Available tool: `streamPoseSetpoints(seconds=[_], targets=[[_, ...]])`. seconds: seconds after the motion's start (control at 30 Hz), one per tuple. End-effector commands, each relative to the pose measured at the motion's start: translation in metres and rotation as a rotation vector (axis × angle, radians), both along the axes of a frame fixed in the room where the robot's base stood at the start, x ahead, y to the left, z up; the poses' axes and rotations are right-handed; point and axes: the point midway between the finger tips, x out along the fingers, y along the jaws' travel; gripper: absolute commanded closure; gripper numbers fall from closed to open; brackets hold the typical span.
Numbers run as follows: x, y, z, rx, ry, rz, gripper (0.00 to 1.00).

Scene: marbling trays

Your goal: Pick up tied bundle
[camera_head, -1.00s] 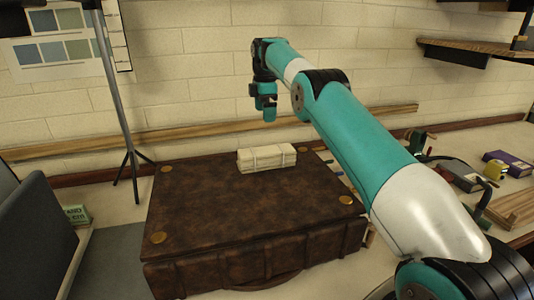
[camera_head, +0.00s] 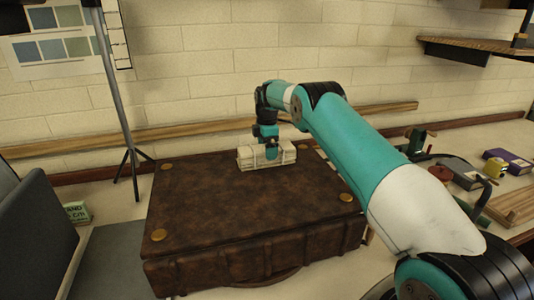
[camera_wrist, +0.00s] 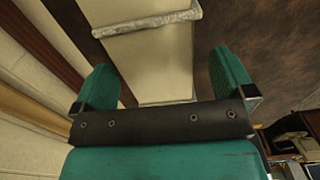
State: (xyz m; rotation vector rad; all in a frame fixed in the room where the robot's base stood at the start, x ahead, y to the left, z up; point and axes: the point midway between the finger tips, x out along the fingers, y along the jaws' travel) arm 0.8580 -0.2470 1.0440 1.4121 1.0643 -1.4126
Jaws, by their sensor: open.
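The tied bundle (camera_head: 249,163) is a cream, block-shaped packet lying on the far part of a brown leather case (camera_head: 220,215). My gripper (camera_head: 271,154) points down at it, its fingers covering part of the bundle's middle and right. In the wrist view the bundle (camera_wrist: 155,62) runs between my two teal fingers, with a pale tie across it. My gripper (camera_wrist: 166,78) is open. The fingers straddle the bundle, and a gap shows on the right side. I cannot tell whether either finger touches it.
A thin black stand (camera_head: 131,160) is left of the case, with a small green box (camera_head: 77,213) nearby. A purple book (camera_head: 508,161) and a yellow tape measure (camera_head: 495,167) lie on the right bench. A block wall is close behind.

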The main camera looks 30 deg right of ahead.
Motion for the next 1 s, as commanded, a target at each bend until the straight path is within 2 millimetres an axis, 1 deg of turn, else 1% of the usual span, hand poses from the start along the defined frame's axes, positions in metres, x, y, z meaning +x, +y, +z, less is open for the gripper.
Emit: streamPoseSetpoints(seconds=[0.1, 0.2, 0.3, 0.47, 0.57, 0.6, 0.67, 0.7, 0.77, 1.0], targets=[[0.0, -0.001, -0.016, 0.001, 0.004, 0.0, 0.0], [0.001, -0.001, -0.027, 0.001, 0.002, 0.0, 0.0], [0.001, -0.001, -0.031, 0.0, 0.0, 0.0, 0.0], [0.001, -0.001, -0.031, 0.0, -0.001, 0.0, 0.0], [0.001, -0.001, -0.031, 0.0, -0.001, 0.0, 0.21], [0.001, -0.001, -0.031, 0.0, -0.001, 0.0, 0.3], [0.001, -0.001, -0.031, 0.0, -0.001, 0.0, 0.44], [0.001, -0.001, -0.031, 0.0, -0.001, 0.0, 0.53], [0.001, -0.001, -0.031, 0.0, -0.001, 0.0, 0.65], [0.001, -0.001, -0.029, -0.001, -0.003, 0.0, 0.65]])
